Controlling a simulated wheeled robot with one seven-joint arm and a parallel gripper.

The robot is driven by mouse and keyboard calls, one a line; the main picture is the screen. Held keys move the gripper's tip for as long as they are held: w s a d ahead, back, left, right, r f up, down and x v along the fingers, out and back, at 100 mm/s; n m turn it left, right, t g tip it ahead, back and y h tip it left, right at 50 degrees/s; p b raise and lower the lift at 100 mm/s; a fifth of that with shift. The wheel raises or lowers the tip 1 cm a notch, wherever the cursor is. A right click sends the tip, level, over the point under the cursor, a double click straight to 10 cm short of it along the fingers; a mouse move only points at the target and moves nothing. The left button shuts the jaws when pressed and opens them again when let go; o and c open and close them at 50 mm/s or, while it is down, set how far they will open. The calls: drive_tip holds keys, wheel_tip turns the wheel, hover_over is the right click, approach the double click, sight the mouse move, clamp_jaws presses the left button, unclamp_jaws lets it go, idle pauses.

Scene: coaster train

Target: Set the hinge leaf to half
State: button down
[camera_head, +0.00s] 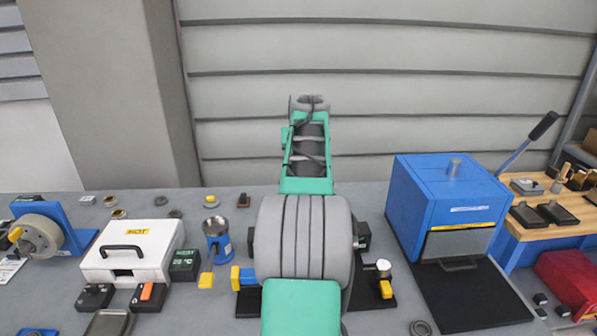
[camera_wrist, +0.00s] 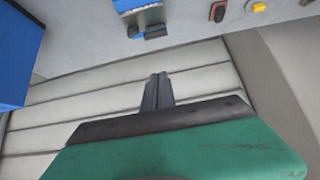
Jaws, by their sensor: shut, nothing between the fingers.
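In the wrist view my gripper (camera_wrist: 157,80) is shut and empty, its dark fingers together against the pale ribbed wall. My green and grey arm rises through the middle of the head view and hides the fingers there. I cannot make out a hinge leaf for certain in either view. Directly behind my arm in the head view, a dark fixture shows only at its sides, with a blue and yellow part (camera_head: 242,276) at left and a yellow block (camera_head: 386,289) at right. A blue fixture with a dark part (camera_wrist: 147,20) shows at the wrist view's top edge.
At left are a white case (camera_head: 135,255), a blue cup-like device (camera_head: 217,240) and a blue reel stand (camera_head: 65,225).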

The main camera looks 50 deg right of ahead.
drive_tip(key=p+x, duration=0.2)
drive_tip(key=x, duration=0.7)
drive_tip(key=shift+w+a, duration=0.1)
drive_tip(key=shift+w, duration=0.05)
drive_tip(key=shift+a+f, duration=0.1)
drive_tip(key=shift+f, duration=0.15)
drive_tip(key=shift+s+a+f+p, duration=0.2)
drive_tip(key=shift+s+a+f, duration=0.05)
drive_tip(key=shift+s+a, duration=0.3)
drive_tip(key=shift+s+a+f+p, duration=0.2)
drive_tip(key=shift+s+a, duration=0.35)
drive_tip(key=shift+a, duration=0.05)
drive_tip(key=shift+s+a+f, duration=0.1)
drive_tip(key=shift+f, duration=0.05)
drive_tip(key=shift+f, duration=0.15)
drive_tip(key=shift+s+a+f+b, duration=0.15)
drive_tip(key=shift+f+b, duration=0.1)
drive_tip(key=shift+b, duration=0.4)
drive_tip(key=shift+s+a+f+b, duration=0.15)
drive_tip(key=shift+a+b, duration=0.1)
drive_tip(key=shift+b, duration=0.2)
drive_tip(key=shift+s, duration=0.1)
drive_tip(key=shift+a+r, duration=0.1)
drive_tip(key=shift+r, duration=0.15)
